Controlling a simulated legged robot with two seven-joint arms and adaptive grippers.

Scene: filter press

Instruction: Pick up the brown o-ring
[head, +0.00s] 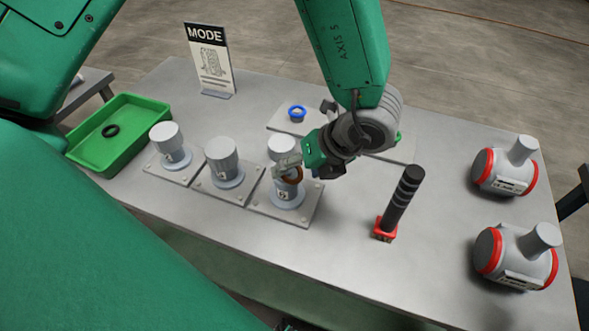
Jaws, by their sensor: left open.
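The brown o-ring (294,176) is partly visible at the third grey post (283,148), the rightmost of the row. It seems to be around or against the post's middle; I cannot tell which, since my gripper hides part of it. My left gripper (287,166) is at this post, with its fingers open close to the o-ring. Whether the fingers touch the o-ring is not clear. My right gripper is not in view.
Two more grey posts (170,143) (222,157) stand to the left. A green tray (133,146) holds a black ring (110,131). A blue ring (297,112) lies behind. A black ribbed rod (403,198) stands right of the gripper. Two red-banded housings (507,168) (518,258) are far right.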

